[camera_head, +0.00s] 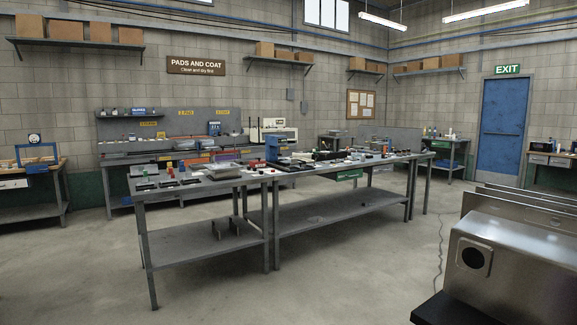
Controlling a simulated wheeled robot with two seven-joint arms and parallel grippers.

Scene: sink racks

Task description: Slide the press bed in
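No gripper or arm of mine shows in the head view. I cannot make out a press bed for certain at this distance. A small blue upright machine (278,149) stands on the grey metal work table (335,213) in the middle of the room. A blue-framed device (37,154) sits on the bench at the far left. A white machine (273,131) stands on the back bench. I cannot tell which of these is the press, or how its bed sits.
Stainless steel sinks (515,262) stand in a row close by at the lower right. Small parts cover the work table top. A blue door (502,124) is at the back right. The concrete floor (330,285) in front of the table is clear.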

